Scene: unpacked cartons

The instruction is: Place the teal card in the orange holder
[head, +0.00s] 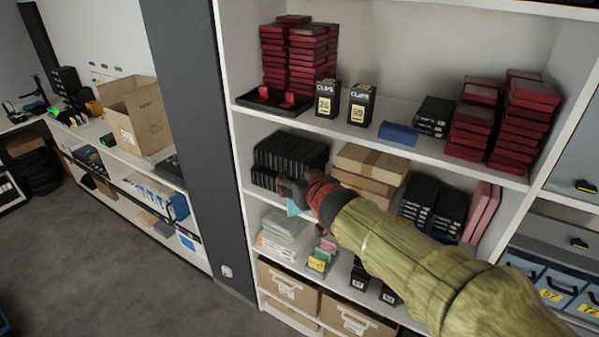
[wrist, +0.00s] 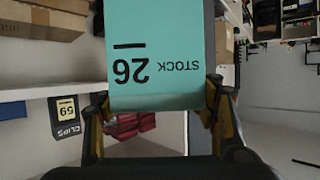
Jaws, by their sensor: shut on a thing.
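The teal card (wrist: 165,60) reads "STOCK 26", appearing upside down in the wrist view. My gripper (wrist: 157,104) is shut on it, with a finger at each side of its near end. In the head view my gripper (head: 292,190) is in front of the middle shelves, and a small teal part of the card shows just below it. The orange holder cannot be made out for certain. A small orange object (head: 95,108) stands on the far left counter, too small to tell what it is.
Pink, green and yellow cards (head: 317,264) stand on a lower shelf below my gripper. Black cases (head: 285,160) and brown boxes (head: 372,163) are close behind it. Red boxes and black "CLIPS" boxes (head: 327,97) stand above. The floor (head: 130,270) at left is clear.

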